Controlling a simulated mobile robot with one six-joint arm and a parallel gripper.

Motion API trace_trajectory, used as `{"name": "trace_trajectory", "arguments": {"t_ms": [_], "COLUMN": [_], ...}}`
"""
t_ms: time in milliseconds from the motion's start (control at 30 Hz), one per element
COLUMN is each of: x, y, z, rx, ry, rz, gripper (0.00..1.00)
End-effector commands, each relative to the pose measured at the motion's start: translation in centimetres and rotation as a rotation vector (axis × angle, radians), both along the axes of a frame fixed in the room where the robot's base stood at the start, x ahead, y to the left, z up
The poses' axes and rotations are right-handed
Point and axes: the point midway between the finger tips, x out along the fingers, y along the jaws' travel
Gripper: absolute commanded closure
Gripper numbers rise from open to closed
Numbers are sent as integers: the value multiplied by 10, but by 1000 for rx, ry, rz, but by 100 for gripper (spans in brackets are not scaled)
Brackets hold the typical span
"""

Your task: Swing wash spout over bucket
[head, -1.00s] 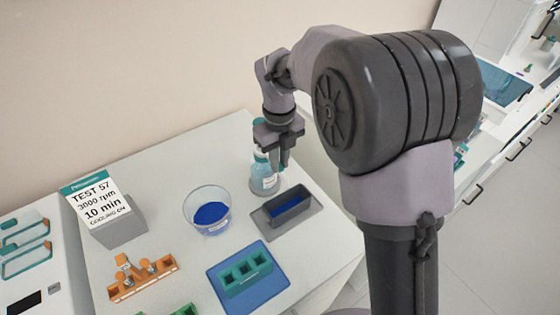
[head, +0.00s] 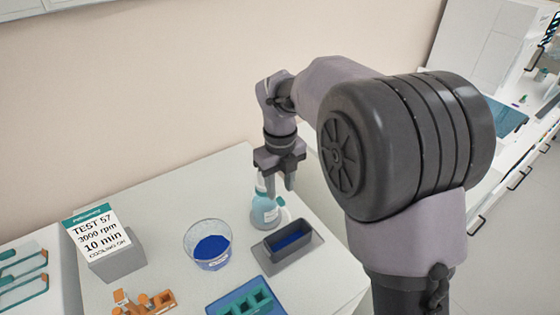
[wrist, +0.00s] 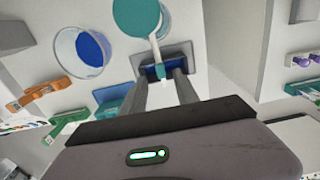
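The wash bottle (head: 265,212) is clear with a teal cap and stands upright at the back right of the bench. From above, in the wrist view, its round teal cap (wrist: 135,18) carries a pale spout (wrist: 157,50) with a teal tip pointing toward the dark box, not the bucket. The bucket (head: 222,264) is a clear round tub with blue inside, left of the bottle; it also shows in the wrist view (wrist: 60,62). My gripper (head: 280,187) is open above the bottle. In the wrist view, the spout tip appears between the fingers (wrist: 161,80); contact cannot be told.
A dark box with a blue inside (head: 313,246) stands in front of the bottle. A teal rack (head: 245,303) on a blue mat and an orange rack (head: 160,302) lie nearer. A sign block (head: 118,262) stands left. Bare bench lies behind the bucket.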

Motion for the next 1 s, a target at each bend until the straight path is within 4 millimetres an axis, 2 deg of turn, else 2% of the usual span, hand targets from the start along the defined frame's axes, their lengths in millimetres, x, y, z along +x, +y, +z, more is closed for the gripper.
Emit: {"name": "trace_trajectory", "arguments": {"t_ms": [33, 200, 300, 400, 567, 1000], "x": [1, 1, 1, 0, 0, -1], "y": [1, 0, 0, 0, 0, -1], "z": [22, 81, 108, 126, 138, 137], "rx": [2, 1, 1, 2, 1, 2], "ry": [-5, -3, -4, -1, -1, -3], "rz": [0, -1, 0, 0, 0, 11], "gripper": [64, 64, 64, 64, 64, 64]}}
